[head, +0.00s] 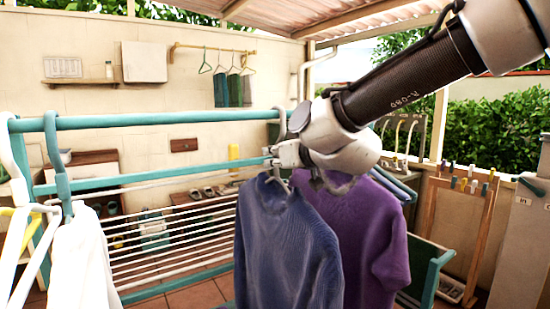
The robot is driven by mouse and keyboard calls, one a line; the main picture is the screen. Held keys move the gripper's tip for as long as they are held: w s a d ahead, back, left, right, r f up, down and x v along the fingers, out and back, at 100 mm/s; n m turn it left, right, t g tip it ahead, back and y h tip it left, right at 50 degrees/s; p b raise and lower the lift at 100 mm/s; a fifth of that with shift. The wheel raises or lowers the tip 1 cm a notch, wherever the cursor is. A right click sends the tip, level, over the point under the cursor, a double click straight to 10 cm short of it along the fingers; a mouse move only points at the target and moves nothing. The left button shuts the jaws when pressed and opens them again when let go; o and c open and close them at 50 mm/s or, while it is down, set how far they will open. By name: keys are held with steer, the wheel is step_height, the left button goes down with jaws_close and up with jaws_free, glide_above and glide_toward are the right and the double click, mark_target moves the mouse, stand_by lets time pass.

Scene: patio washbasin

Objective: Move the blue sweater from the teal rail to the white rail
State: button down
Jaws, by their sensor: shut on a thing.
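The blue sweater (280,252) hangs upright in the middle foreground, just below my gripper (276,160). My gripper is shut at the sweater's hanger, close to the neckline; the fingertips are small and partly hidden by my wrist. A pale hook (280,122) rises beside the gripper at the right end of the teal rail (165,119); I cannot tell whether it still touches the rail. I cannot clearly pick out the white rail that the task names.
A purple sweater (372,240) hangs right behind the blue one, overlapping it. A white garment (82,268) and empty hangers (20,200) hang at the rail's left. A white-barred drying rack (170,245) stands behind. A wooden peg stand (460,225) is at right.

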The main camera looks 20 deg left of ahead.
steer(key=shift+r, duration=0.2)
steer(key=shift+r, duration=1.4)
steer(key=v, duration=0.3)
steer(key=f+v, duration=0.1)
steer(key=v, duration=0.5)
steer(key=shift+s+d+f, duration=0.15)
steer(key=shift+s+d, duration=0.3)
steer(key=shift+d, duration=0.1)
